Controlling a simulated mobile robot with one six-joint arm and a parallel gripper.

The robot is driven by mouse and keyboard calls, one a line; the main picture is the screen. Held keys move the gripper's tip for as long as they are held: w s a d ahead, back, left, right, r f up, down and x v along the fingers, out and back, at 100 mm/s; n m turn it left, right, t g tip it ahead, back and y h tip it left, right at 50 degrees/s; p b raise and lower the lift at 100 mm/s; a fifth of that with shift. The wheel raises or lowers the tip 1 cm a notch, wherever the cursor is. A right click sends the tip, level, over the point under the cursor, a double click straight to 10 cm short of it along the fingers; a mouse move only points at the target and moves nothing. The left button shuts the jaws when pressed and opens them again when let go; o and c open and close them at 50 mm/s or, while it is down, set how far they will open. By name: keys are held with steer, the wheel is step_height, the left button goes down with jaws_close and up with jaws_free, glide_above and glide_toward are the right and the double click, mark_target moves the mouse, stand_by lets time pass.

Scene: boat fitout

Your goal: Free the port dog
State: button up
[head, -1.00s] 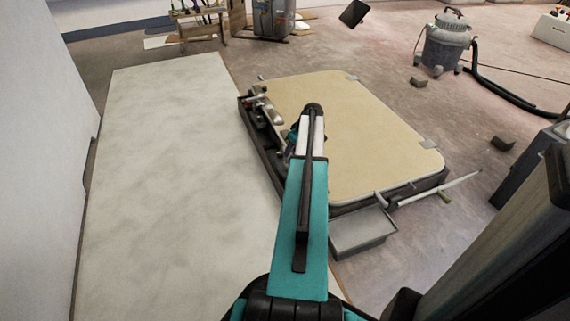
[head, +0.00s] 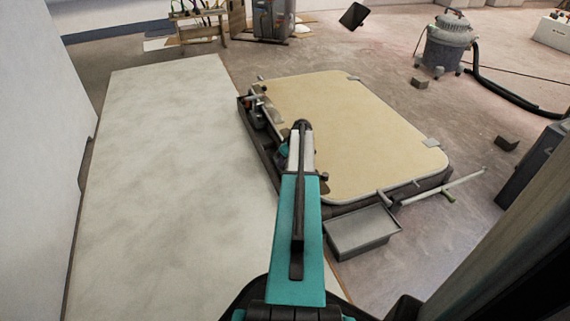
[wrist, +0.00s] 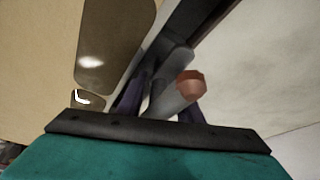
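The hatch has a beige panel (head: 350,130) with a pale rim and lies flat. In the wrist view, a grey bar with a copper-coloured knob (wrist: 190,84) lies between the purple fingers of my gripper (wrist: 160,104). The fingers stand apart on either side of the bar; whether they touch it is unclear. My arm hides the gripper in the head view. Which fitting is the port dog is not marked.
A brown rounded plate (wrist: 115,45) is close to the gripper. A pale board (head: 160,180) is clear on the left. A vacuum (head: 447,42) stands behind.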

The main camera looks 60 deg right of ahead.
steer(key=shift+w+f, duration=0.1)
steer(key=shift+f, duration=0.1)
jaws_close()
steer(key=shift+a, duration=0.1)
steer(key=shift+w+a, duration=0.15)
steer(key=shift+a, duration=0.05)
stand_by(1.0)
jaws_free()
steer(key=shift+d, duration=0.15)
steer(key=shift+r, duration=0.1)
